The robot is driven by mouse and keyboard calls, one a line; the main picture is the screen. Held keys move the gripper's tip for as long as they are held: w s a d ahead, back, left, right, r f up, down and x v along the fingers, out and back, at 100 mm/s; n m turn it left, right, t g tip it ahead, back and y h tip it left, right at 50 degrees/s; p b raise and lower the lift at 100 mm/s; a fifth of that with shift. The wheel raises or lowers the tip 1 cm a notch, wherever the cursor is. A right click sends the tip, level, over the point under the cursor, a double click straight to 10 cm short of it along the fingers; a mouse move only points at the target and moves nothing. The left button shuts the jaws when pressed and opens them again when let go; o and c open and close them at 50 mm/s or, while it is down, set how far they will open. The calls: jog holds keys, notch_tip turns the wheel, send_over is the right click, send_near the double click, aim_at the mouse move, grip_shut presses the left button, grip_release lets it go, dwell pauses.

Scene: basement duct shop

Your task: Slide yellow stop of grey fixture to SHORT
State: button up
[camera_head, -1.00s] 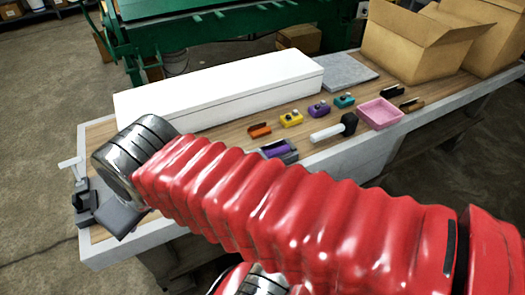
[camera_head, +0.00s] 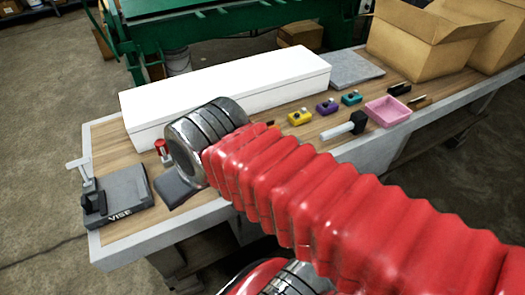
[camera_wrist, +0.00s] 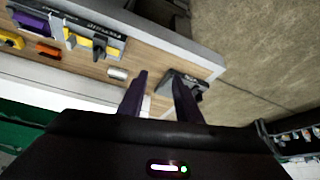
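The grey fixture (camera_wrist: 118,39) is in the upper left of the wrist view, with yellow parts (camera_wrist: 76,41) on it around a dark upright piece. Its lettering is too small to read, so I cannot tell where the stop stands against SHORT. My gripper (camera_wrist: 160,82) is open, its two dark fingers apart with nothing between them. The fixture is to the left of and beyond the fingertips, not touching them. In the head view my arm hides the yellow-marked fixture; the fingers are hidden too.
A grey vise (camera_head: 125,188) stands at the bench's left end. A small red-topped cylinder (camera_head: 162,149) stands near my wrist. A long white box (camera_head: 225,95) lies behind.

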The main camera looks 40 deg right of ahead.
jog(key=w+d+f+m, duration=0.1)
jog(key=w+d+f, duration=0.1)
jog(key=d, duration=1)
jog(key=w+d+f+m+g+h, duration=0.1)
jog(key=w+d+f+m, duration=0.1)
jog(key=d, duration=1.1)
jog(key=shift+x, duration=7)
jog(key=shift+s+d, duration=0.15)
jog(key=shift+c, duration=0.5)
grip_shut()
